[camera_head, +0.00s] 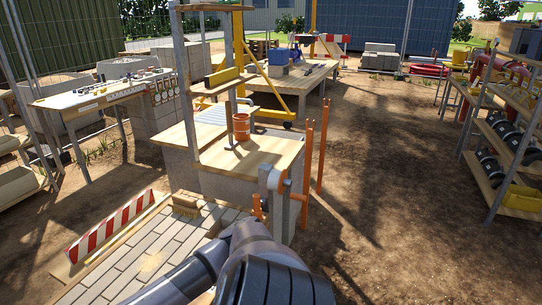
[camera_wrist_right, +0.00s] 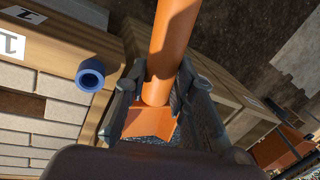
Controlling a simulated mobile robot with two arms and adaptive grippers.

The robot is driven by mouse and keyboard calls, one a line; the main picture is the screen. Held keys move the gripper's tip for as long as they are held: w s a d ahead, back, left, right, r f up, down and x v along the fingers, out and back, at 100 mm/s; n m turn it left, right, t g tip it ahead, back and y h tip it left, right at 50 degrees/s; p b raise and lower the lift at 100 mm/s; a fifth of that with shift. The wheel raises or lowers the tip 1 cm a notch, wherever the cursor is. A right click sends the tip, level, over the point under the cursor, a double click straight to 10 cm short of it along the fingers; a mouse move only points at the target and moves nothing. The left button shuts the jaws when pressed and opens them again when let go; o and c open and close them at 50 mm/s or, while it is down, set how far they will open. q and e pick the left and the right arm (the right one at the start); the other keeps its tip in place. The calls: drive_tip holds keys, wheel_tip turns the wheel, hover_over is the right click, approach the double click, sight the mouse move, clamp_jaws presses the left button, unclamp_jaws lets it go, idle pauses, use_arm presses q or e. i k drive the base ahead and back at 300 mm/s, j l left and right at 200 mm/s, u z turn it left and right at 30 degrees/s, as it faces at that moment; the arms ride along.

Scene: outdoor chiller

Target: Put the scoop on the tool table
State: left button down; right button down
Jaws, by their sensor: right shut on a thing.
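In the right wrist view an orange thing, seemingly the scoop (camera_wrist_right: 171,45), has a round handle running up out of the picture. A flatter orange part of it lies between my fingers. My right gripper (camera_wrist_right: 158,105) is shut on it. In the head view an arm of mine comes in at the bottom centre, and its gripper is hidden. A table with tools (camera_head: 105,93) stands at the left; I cannot tell for certain that it is the tool table. My left gripper is not in view.
A wooden-topped block bench (camera_head: 262,150) with an orange cup (camera_head: 241,127) stands ahead. Orange posts (camera_head: 322,145) rise beside it. A striped barrier (camera_head: 112,226) is at lower left. A shelf rack (camera_head: 505,150) is at right. Open dirt lies between. A blue ring (camera_wrist_right: 90,74) shows near the gripper.

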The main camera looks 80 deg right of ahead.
sight(279, 156)
drive_tip(key=k+z, duration=0.1)
drive_tip(key=z, duration=1.9)
drive_tip(key=l+z, duration=0.1)
drive_tip(key=z, duration=0.35)
drive_tip(key=i+z, duration=0.1)
drive_tip(key=z, duration=0.7)
drive_tip(key=l+z, duration=0.1)
drive_tip(key=z, duration=0.35)
drive_tip(key=i, duration=1.95)
drive_tip(key=i+l+u, duration=0.1)
drive_tip(key=i, duration=0.35)
drive_tip(key=i+l+u, duration=0.1)
drive_tip(key=i, duration=0.35)
drive_tip(key=i+l+u, duration=0.15)
drive_tip(key=i, duration=0.3)
drive_tip(key=l+u, duration=0.1)
drive_tip(key=u, duration=2.15)
